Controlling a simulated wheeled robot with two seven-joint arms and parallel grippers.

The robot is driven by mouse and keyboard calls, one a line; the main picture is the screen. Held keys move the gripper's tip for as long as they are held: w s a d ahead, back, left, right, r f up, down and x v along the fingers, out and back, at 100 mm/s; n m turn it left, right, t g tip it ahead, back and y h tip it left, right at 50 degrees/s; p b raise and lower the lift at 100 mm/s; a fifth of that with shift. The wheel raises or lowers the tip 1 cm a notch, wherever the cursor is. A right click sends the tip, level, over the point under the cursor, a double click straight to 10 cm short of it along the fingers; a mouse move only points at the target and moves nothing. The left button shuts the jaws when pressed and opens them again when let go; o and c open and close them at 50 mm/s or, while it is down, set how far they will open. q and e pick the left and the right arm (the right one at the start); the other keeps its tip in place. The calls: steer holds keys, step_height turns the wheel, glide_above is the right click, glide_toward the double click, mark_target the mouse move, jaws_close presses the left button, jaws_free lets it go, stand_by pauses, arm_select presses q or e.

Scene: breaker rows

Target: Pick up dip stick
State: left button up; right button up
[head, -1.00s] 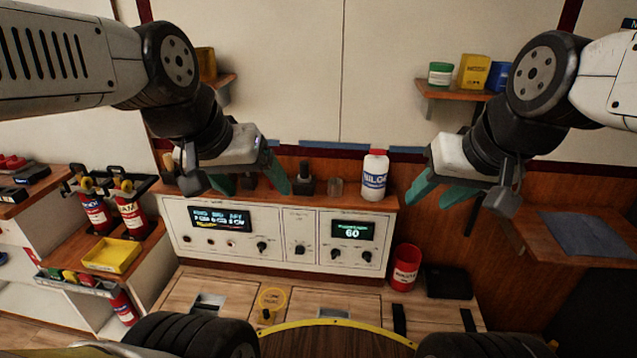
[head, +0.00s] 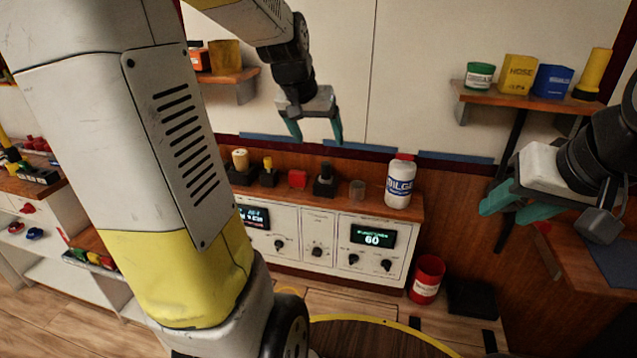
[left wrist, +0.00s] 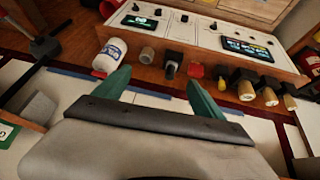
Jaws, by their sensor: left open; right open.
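I cannot tell for sure which item is the dip stick. Small upright pieces in dark holders stand on the console's top ledge: a cream-topped piece (head: 240,160), a yellow-topped piece (head: 267,168) and a black piece (head: 324,182). In the left wrist view the yellow-topped piece (left wrist: 245,91) shows right of my left gripper (left wrist: 158,80), with cream-topped pieces beyond. In the head view my left gripper (head: 315,132) is open and empty, above the ledge near the wall. My right gripper (head: 515,210) is open and empty at the right, clear of the ledge.
A white bottle (head: 399,186), a clear cup (head: 357,189) and a red block (head: 297,179) share the ledge. A red can (head: 426,280) stands right of the console (head: 310,235). A wall shelf (head: 520,98) holds several containers. My left arm hides the console's left part.

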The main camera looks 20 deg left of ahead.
arm_select(q)
steer(key=w+a+f, duration=0.4)
steer(key=w+f, duration=0.1)
steer(key=w, duration=0.2)
steer(key=g+y, duration=0.1)
glide_above(297, 173)
steer(key=s, duration=0.3)
step_height(297, 173, down, 13)
steer(key=shift+n, duration=0.3)
steer(key=x, duration=0.8)
steer(key=shift+w, duration=0.15)
steer(key=shift+r, duration=0.1)
jaws_close()
